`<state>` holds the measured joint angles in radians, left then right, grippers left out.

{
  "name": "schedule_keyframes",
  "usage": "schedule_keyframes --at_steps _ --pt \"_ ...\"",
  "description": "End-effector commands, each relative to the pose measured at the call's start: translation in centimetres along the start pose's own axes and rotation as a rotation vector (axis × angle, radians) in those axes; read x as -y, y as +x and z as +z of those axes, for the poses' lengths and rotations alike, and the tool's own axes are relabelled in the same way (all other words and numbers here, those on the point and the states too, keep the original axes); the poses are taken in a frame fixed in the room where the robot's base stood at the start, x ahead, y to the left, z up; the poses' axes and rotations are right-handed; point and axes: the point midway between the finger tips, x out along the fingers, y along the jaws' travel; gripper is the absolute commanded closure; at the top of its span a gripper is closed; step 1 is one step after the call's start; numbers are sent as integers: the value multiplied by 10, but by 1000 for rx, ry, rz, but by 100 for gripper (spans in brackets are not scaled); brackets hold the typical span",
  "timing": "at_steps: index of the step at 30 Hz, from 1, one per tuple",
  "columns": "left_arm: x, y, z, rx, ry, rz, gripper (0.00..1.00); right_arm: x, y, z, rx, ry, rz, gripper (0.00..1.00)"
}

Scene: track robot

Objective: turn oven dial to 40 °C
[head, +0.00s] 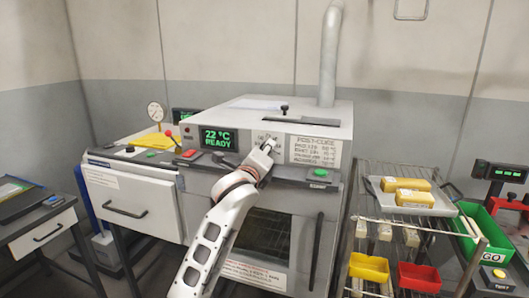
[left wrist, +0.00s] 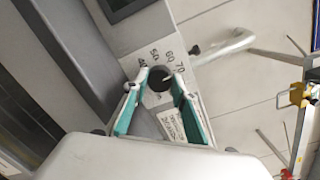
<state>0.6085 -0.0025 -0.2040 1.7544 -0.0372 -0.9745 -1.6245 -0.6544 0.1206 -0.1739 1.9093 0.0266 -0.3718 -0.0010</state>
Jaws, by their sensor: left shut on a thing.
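The oven (head: 290,115) is a grey box with a dark window door. Its green display (head: 218,138) reads 22 °C READY. The dial (left wrist: 157,79) is a dark round knob on the oven's front panel, with numbers such as 50, 60 and 70 printed around it in the left wrist view. My left gripper (head: 268,145) is at the panel, just right of the display. In the left wrist view its teal-padded fingers (left wrist: 158,80) are shut on the dial, one on each side. The dial's pointer cannot be made out. My right gripper is not in view.
A wire rack (head: 400,240) stands right of the oven, with a tray, yellow blocks, a yellow bin (head: 368,267) and a red bin (head: 418,277). A green button (head: 319,172) is on the oven ledge. A drawer unit (head: 125,200) stands on the left.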

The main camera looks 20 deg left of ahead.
Motion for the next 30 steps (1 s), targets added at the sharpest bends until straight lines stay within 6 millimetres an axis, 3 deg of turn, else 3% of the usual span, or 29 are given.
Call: schedule_keyframes --at_steps 30 --pt "0 0 1 -53 -921 60 95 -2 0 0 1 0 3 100"
